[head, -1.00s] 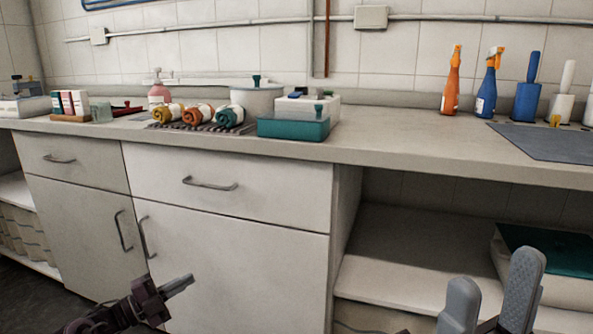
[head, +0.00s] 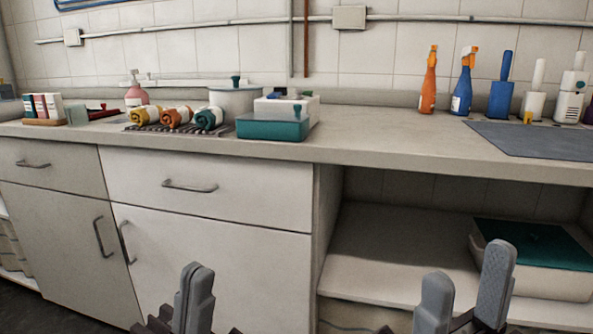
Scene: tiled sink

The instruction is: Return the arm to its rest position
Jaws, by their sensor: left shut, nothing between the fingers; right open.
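My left gripper (head: 194,298) is in the head view at the bottom, left of centre, in front of the white lower cabinet door. Its fingers are together and empty. My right gripper (head: 464,290) is at the bottom right, in front of the open lower shelf. Its two fingers stand apart with nothing between them. Both grippers point upward in the picture and are below the counter top (head: 400,142). Most of both arms is out of view below.
A teal box (head: 273,127), rolled towels (head: 176,116) on a rack, an orange spray bottle (head: 429,82) and a blue one (head: 462,82) stand on the counter. A grey mat (head: 535,139) lies at right. A teal-lidded bin (head: 540,282) sits on the shelf (head: 380,268).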

